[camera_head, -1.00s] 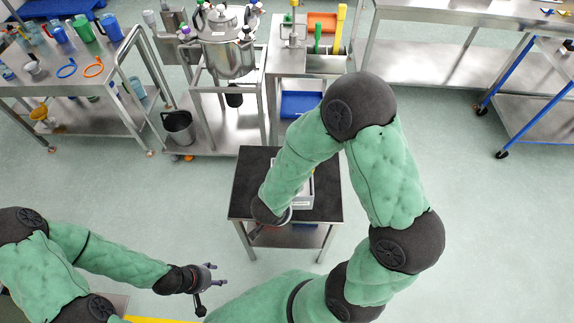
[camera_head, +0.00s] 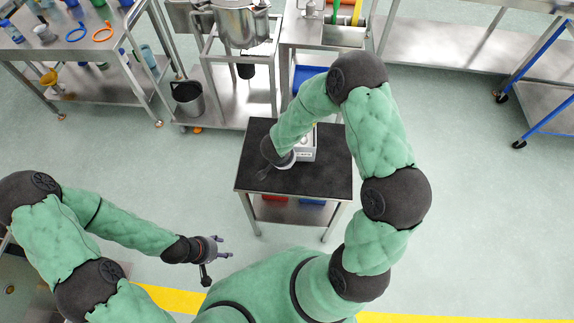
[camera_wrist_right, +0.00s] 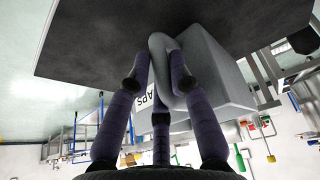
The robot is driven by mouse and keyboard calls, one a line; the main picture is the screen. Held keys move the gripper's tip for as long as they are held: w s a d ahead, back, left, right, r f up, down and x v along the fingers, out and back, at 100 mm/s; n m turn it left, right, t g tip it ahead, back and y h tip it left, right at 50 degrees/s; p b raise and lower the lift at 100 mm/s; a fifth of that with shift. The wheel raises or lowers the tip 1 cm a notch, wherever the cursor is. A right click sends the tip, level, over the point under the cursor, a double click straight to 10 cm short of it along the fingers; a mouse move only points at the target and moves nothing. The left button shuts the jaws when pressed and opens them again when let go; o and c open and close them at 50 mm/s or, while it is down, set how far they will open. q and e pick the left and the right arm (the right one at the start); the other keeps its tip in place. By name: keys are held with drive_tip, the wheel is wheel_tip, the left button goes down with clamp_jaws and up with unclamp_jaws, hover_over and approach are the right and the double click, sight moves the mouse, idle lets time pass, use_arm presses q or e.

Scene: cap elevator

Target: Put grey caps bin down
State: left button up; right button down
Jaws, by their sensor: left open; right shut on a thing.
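The grey caps bin (camera_head: 306,156) is over the back half of a small black-topped table (camera_head: 315,182), partly hidden by my right forearm. In the right wrist view the bin (camera_wrist_right: 218,78) shows its side lettering and a rounded handle. My right gripper (camera_wrist_right: 158,78) is shut on that handle, with fingers on either side. The bin is at or very close to the black top; I cannot tell whether it touches.
The front of the black top is clear. Red (camera_head: 273,210) and blue (camera_head: 312,202) bins sit on its lower shelf. Behind stand a steel vessel (camera_head: 240,25) on a frame and a bucket (camera_head: 187,98). Open floor lies to the right.

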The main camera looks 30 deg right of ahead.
drive_tip(key=shift+w+d+f, duration=0.1)
drive_tip(key=shift+w+f, duration=0.05)
drive_tip(key=shift+f, duration=0.1)
drive_tip(key=f, duration=0.1)
drive_tip(key=f+b, duration=0.2)
drive_tip(key=shift+w+d+f, duration=0.1)
drive_tip(key=shift+w+f, duration=0.15)
drive_tip(key=shift+f, duration=0.1)
drive_tip(key=shift+r, duration=0.15)
drive_tip(key=c, duration=1.1)
unclamp_jaws()
